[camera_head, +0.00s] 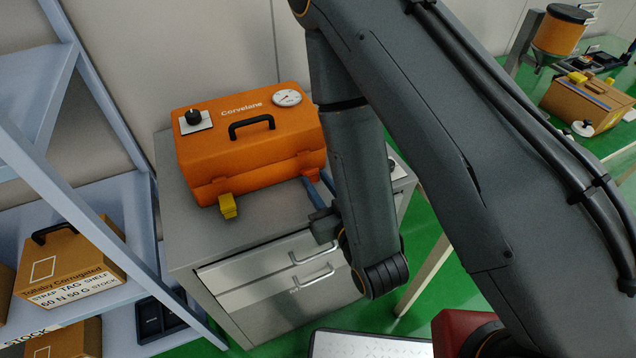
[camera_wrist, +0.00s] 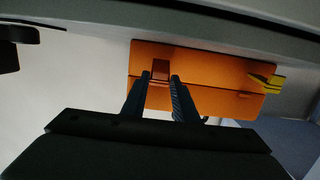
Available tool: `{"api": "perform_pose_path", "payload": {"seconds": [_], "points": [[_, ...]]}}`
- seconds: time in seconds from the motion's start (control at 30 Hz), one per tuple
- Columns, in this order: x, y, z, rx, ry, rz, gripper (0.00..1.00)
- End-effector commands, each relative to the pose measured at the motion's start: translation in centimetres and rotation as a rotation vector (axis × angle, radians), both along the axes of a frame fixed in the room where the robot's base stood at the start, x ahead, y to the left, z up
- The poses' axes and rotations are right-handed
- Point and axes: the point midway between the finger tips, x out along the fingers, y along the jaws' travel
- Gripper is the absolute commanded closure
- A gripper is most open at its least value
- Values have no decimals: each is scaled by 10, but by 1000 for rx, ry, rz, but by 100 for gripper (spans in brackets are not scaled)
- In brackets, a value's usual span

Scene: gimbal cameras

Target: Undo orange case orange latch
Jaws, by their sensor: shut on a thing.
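The orange case (camera_head: 250,145) stands shut and upright on a grey cabinet. It has a black handle, a gauge and a black knob on top. Its orange latch (camera_wrist: 160,70) is on the front, at the right in the head view and between my fingertips in the wrist view. My gripper (camera_wrist: 160,78) is shut on this latch, one dark finger on each side. In the head view my gripper (camera_head: 314,179) reaches the case's front right, and my arm hides part of that side. A yellow latch (camera_head: 228,206) sits at the front left; it also shows in the wrist view (camera_wrist: 265,81).
The grey cabinet (camera_head: 190,250) has drawers with handles below the case. A blue-grey shelf (camera_head: 135,190) with cardboard boxes (camera_head: 68,258) stands close on the left. Clear cabinet top lies in front of the case. Another table with a box (camera_head: 585,105) is far right.

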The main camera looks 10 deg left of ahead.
Motion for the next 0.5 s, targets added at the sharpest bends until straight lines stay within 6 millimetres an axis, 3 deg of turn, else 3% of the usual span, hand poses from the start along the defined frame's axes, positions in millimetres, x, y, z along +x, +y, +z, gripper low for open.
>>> {"api": "perform_pose_path", "payload": {"seconds": [0.4,0.43,0.5], "points": [[-2,-1,-1,0,-1,-1,96],[-2,-1,-1,0,-1,-1,72],[-2,-1,-1,0,-1,-1,60]]}}
